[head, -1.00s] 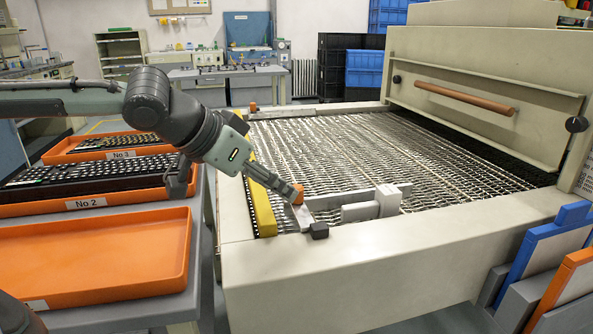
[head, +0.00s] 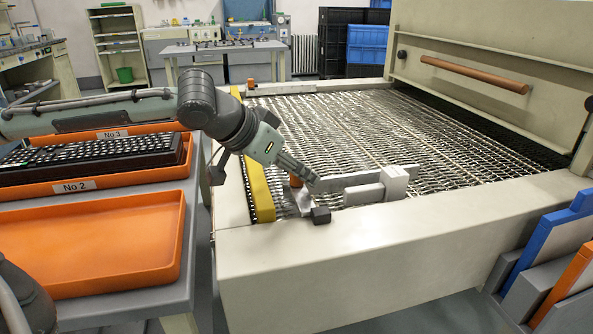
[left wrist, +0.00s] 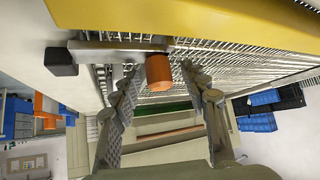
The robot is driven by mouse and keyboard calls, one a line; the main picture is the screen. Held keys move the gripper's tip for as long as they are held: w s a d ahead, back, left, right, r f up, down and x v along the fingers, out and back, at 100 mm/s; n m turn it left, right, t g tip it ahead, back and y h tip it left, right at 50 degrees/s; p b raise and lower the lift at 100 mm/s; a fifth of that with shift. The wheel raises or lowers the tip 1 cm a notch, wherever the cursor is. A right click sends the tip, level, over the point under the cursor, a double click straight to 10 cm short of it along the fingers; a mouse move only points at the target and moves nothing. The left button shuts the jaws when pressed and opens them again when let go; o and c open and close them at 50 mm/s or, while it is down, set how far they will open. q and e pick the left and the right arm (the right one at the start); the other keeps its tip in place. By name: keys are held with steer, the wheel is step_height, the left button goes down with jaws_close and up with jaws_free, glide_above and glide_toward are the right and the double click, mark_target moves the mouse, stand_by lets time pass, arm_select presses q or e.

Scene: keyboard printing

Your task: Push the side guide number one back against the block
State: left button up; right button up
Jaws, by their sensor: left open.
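A flat metal piece (head: 303,203), seemingly side guide number one, lies at the near left corner of the mesh belt, with an orange knob (head: 296,181) and a black end block (head: 321,215). No number is readable on it. The left wrist view shows its bar (left wrist: 115,46), black end (left wrist: 60,61) and orange knob (left wrist: 159,72). My left gripper (head: 311,180) is open. In the wrist view its fingers (left wrist: 160,78) stand on either side of the knob; contact cannot be told. A pale metal block (head: 395,182) with a long bar stands to the right. My right gripper is out of view.
A yellow bar (head: 258,187) runs along the belt's left edge. The mesh belt (head: 400,125) is bare behind the metal parts. A second orange knob (head: 251,83) is at the far edge. An empty orange tray (head: 95,278) lies on the left table.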

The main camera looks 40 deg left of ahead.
arm_select(q)
steer(key=shift+w, duration=0.1)
jaws_close()
stand_by(0.3)
